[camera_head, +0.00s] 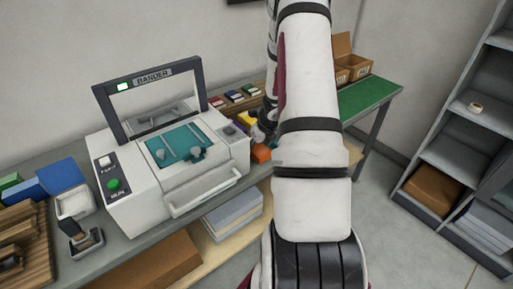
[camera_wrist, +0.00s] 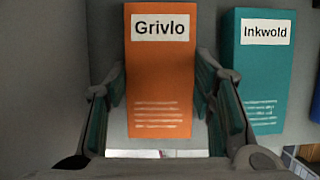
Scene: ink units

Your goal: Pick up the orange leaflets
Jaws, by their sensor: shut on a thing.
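The orange leaflets (camera_wrist: 160,75) form a stack or block with a white label reading "Grivlo", in the middle of the wrist view. My gripper (camera_wrist: 161,88) has one finger on each side of them, shut on them. In the head view an orange block (camera_head: 261,154) shows at the front edge of the bench beside my arm; my gripper there is mostly hidden by the arm. A teal block labelled "Inkwold" (camera_wrist: 263,70) lies just right of the orange leaflets, apart from them.
A white bander machine (camera_head: 185,165) stands left of my arm. A yellow item (camera_head: 246,118) lies near the orange block. Small coloured pads (camera_head: 234,96) lie behind. Cardboard boxes (camera_head: 350,68) and a green mat (camera_head: 368,97) are at the right. Grey shelves (camera_head: 455,150) stand far right.

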